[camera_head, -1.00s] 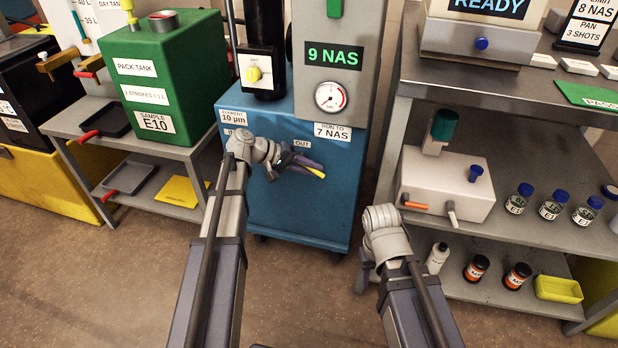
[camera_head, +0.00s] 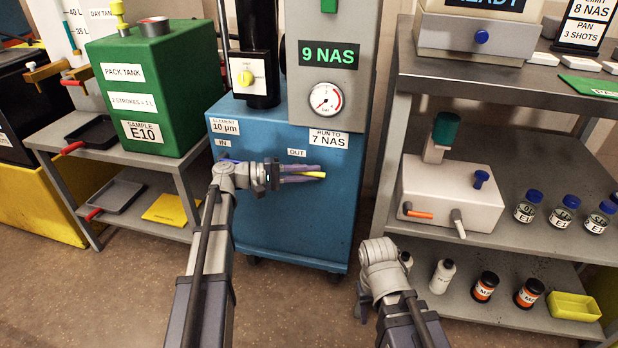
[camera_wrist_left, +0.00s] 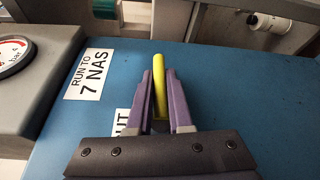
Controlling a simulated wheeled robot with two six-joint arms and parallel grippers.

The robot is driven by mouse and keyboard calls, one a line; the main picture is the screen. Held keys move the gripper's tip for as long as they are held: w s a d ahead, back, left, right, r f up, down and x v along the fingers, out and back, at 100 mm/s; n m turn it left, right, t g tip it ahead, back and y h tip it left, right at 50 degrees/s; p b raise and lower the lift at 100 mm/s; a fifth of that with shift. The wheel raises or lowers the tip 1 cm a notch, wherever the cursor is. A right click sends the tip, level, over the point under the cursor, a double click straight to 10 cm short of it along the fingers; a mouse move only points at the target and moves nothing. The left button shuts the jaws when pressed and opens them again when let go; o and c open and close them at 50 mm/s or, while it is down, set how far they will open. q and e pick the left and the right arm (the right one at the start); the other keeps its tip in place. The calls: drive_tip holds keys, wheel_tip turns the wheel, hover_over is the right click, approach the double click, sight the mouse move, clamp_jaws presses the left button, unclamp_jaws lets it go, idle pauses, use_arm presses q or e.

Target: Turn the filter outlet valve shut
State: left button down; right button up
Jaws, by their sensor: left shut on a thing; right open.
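The filter outlet valve has a yellow lever (camera_head: 315,174) on the front of the blue filter cart (camera_head: 290,225), just below the OUT label (camera_head: 297,152). My left gripper (camera_head: 305,174) is shut on this lever, which lies about level and points right in the head view. In the left wrist view the yellow lever (camera_wrist_left: 160,80) runs between the two purple fingers of the left gripper (camera_wrist_left: 160,75). The valve body is hidden behind the gripper. My right gripper (camera_head: 363,302) is open and empty, away from the cart, its fingers mostly hidden by its wrist.
The cart carries a pressure gauge (camera_head: 325,99) and a 9 NAS display (camera_head: 329,54). A green pack tank (camera_head: 160,85) stands on a shelf at left. A steel bench (camera_head: 480,85) with bottles below stands at right. Floor in front is clear.

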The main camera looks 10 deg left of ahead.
sight(301, 173)
use_arm(q)
drive_tip(key=shift+s, duration=0.1)
idle(0.3)
drive_tip(key=c, duration=0.8)
unclamp_jaws()
drive_tip(key=shift+c, duration=0.2)
drive_tip(key=shift+v, duration=3.9)
drive_tip(key=shift+a, duration=0.1)
